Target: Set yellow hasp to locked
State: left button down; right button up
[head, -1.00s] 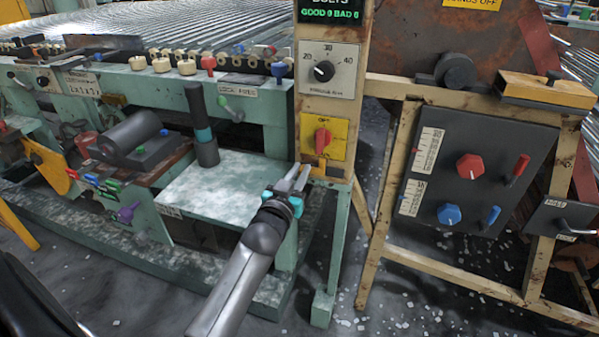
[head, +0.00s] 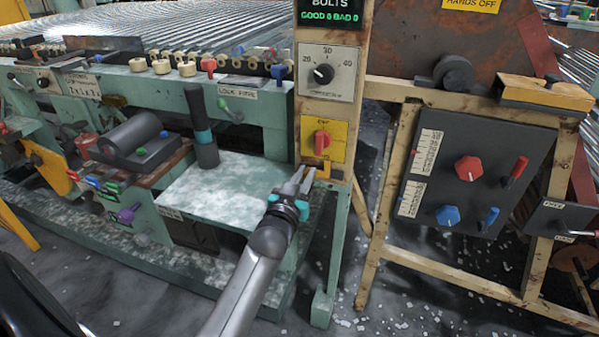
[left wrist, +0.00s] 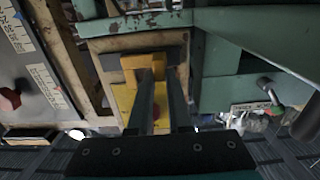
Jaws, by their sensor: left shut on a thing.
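The yellow hasp (head: 323,168) is a small yellow-orange piece on the tan post, just below the yellow plate (head: 338,154) with the red rotary switch (head: 322,140). In the left wrist view the hasp (left wrist: 144,62) shows as a bent yellow piece at the fingertips, beside the yellow plate. My left gripper (head: 307,175) reaches up from below, its fingers at the hasp. In the left wrist view the left gripper (left wrist: 161,75) is shut on the hasp; the fingers hide part of it. My right gripper is not in view.
A green table (head: 220,190) stands left of the post. A knob dial (head: 324,74) sits above the switch. A dark panel (head: 480,150) with red and blue knobs is at the right. A lever labelled lock fire (head: 230,114) is on the green frame.

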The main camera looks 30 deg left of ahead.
pick_arm(q)
jog(key=shift+w+d, duration=0.15)
jog(key=shift+d, duration=0.6)
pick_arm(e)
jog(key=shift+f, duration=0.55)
pick_arm(q)
jog(key=c, duration=0.8)
grip_release()
jog(key=shift+d, duration=0.1)
jog(key=shift+c, duration=0.2)
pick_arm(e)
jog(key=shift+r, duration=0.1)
pick_arm(q)
jog(key=shift+s+p, duration=0.35)
jog(key=p+v, duration=0.5)
jog(key=v, duration=0.9)
jog(key=shift+s, duration=0.25)
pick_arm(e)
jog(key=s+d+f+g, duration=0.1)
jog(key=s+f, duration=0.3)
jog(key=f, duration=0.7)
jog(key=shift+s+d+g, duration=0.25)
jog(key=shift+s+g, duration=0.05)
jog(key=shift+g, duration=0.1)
